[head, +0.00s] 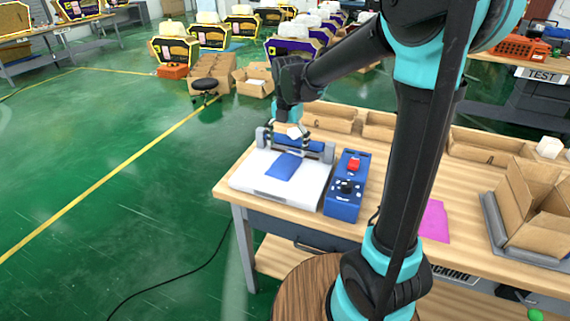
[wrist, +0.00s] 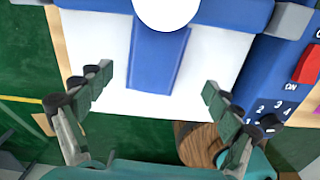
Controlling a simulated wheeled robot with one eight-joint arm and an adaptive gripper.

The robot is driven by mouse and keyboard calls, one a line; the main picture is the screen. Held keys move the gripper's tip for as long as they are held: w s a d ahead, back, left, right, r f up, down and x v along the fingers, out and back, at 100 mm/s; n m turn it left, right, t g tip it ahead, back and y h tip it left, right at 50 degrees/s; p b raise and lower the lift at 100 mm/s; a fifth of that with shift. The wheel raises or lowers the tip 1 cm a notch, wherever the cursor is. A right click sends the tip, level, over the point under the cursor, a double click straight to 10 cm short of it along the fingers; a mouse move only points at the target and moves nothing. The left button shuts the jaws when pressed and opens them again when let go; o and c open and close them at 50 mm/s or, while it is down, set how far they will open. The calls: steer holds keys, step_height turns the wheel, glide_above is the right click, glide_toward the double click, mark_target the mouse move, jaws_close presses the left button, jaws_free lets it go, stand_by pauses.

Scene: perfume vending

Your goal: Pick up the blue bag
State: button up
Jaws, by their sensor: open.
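The blue bag (head: 284,166) lies flat on the white plate (head: 262,183) of a sealing machine, its far end at the machine's blue bar (head: 298,143). In the wrist view the bag (wrist: 157,62) is a blue strip running down from the machine's body. My gripper (head: 293,134) is above the far part of the machine in the head view. In the wrist view my gripper (wrist: 158,82) has its fingers spread wide, one on each side of the bag, with nothing between them touching it. A white round shape (wrist: 166,10) covers the bag's top end there.
A blue control box (head: 344,190) with a red switch stands right of the plate. A pink sheet (head: 434,221) and a cardboard box (head: 535,210) on a grey tray are farther right on the wooden bench (head: 399,236). Open floor lies to the left.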

mark_target(285, 159)
steer(key=shift+a+f, duration=0.2)
steer(key=shift+f, duration=1.15)
steer(key=shift+a+f, duration=0.2)
steer(key=shift+f, duration=1.15)
steer(key=c, duration=1.3)
steer(key=shift+c, duration=0.2)
